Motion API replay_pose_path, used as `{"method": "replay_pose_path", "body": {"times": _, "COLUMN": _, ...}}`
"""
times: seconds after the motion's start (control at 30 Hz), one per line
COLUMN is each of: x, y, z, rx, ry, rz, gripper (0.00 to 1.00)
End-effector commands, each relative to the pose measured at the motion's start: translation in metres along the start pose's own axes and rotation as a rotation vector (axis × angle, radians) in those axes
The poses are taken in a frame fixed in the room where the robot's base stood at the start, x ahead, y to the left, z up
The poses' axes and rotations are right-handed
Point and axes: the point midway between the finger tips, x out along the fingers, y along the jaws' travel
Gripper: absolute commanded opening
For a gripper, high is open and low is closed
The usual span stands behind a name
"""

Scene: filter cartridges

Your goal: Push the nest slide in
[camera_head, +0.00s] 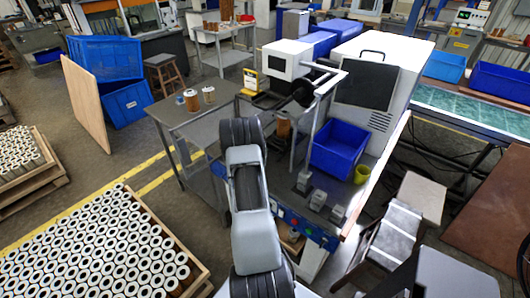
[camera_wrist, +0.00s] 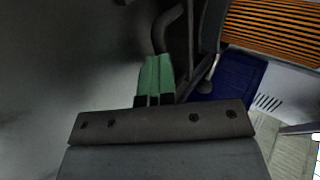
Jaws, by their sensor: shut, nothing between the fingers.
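The white testing machine (camera_head: 290,60) stands at the middle of the bench with a dark opening in its front. A dark flat piece (camera_head: 268,101) juts out below that opening; I cannot tell for sure whether it is the nest slide. My gripper (camera_wrist: 156,62) shows in the wrist view with its green fingers together and nothing between them. In the head view my arm hides it. A dark curved part lies just beyond the fingertips in the wrist view; whether they touch is unclear. An orange pleated cartridge (camera_wrist: 270,28) fills the upper right there.
A grey side table (camera_head: 195,108) with cartridges stands left. A pallet of cartridges (camera_head: 95,250) fills the lower left. Floor between them is clear.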

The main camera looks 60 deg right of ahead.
Motion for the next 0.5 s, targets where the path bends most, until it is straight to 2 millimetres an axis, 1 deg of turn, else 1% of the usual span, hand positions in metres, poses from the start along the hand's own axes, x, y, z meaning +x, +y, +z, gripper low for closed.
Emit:
{"method": "replay_pose_path", "body": {"times": 0.03, "x": 0.000, "y": -0.003, "z": 0.002, "rx": 0.002, "ry": -0.008, "rz": -0.004, "gripper": 0.00}}
{"method": "replay_pose_path", "body": {"times": 0.13, "x": 0.000, "y": -0.003, "z": 0.002, "rx": 0.002, "ry": -0.007, "rz": -0.004, "gripper": 0.00}}
{"method": "replay_pose_path", "body": {"times": 0.27, "x": -0.006, "y": 0.000, "z": 0.000, "rx": 0.002, "ry": -0.004, "rz": -0.003, "gripper": 0.00}}
{"method": "replay_pose_path", "body": {"times": 0.37, "x": -0.019, "y": 0.006, "z": -0.001, "rx": 0.003, "ry": -0.004, "rz": -0.003, "gripper": 0.00}}
{"method": "replay_pose_path", "body": {"times": 0.5, "x": -0.045, "y": 0.016, "z": -0.003, "rx": 0.005, "ry": -0.004, "rz": -0.004, "gripper": 0.00}}
